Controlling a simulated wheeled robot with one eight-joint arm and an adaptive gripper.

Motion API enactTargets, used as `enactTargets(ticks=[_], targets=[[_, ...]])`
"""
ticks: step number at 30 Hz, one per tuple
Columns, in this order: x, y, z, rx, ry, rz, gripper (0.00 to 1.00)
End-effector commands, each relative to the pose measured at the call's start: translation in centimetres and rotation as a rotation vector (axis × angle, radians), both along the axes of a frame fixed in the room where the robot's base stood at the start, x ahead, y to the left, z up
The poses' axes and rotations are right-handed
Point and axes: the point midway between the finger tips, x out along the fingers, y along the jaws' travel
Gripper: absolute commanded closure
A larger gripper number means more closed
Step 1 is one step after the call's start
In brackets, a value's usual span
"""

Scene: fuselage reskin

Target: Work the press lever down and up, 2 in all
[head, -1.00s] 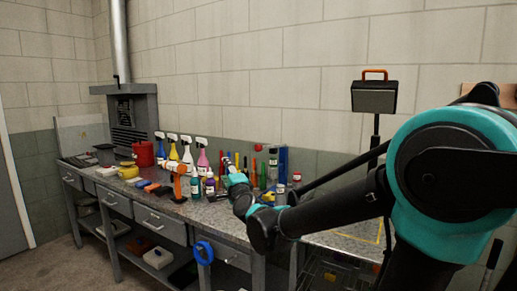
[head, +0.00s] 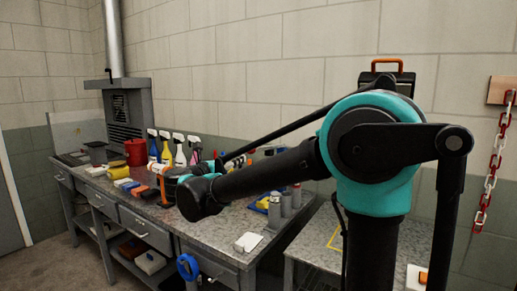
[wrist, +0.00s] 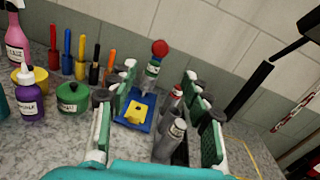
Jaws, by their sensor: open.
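A red ball knob (wrist: 160,48) shows in the wrist view, above a small labelled bottle-like body near the wall; it may be the press lever's end, but the lever and its pivot are not clear. My gripper (wrist: 158,100) is open, its green-and-white fingers spread to left and right with nothing held. The knob lies beyond the fingertips, apart from them. Between the fingers I see a blue tray (wrist: 146,98) with a yellow piece (wrist: 136,114) and grey cylinders (wrist: 170,142). In the head view my own arm covers much of that area.
The speckled bench (head: 205,230) carries spray bottles (head: 166,150), a red can (head: 138,152) and a small white block (head: 248,242) near its front edge. In the wrist view, a green pot (wrist: 73,97), purple bottle (wrist: 29,100) and upright coloured tools (wrist: 80,60) stand left of the fingers.

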Motion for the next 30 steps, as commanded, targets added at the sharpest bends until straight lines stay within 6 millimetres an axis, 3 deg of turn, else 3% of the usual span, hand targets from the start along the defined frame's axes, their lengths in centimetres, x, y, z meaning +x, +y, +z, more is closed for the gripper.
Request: enactTargets(ticks=[21, 30], targets=[[11.4, -6.8, 0.0, -0.003, -0.001, -0.003, 0.51], [14.3, -8.4, 0.0, -0.004, 0.0, 0.0, 0.51]])
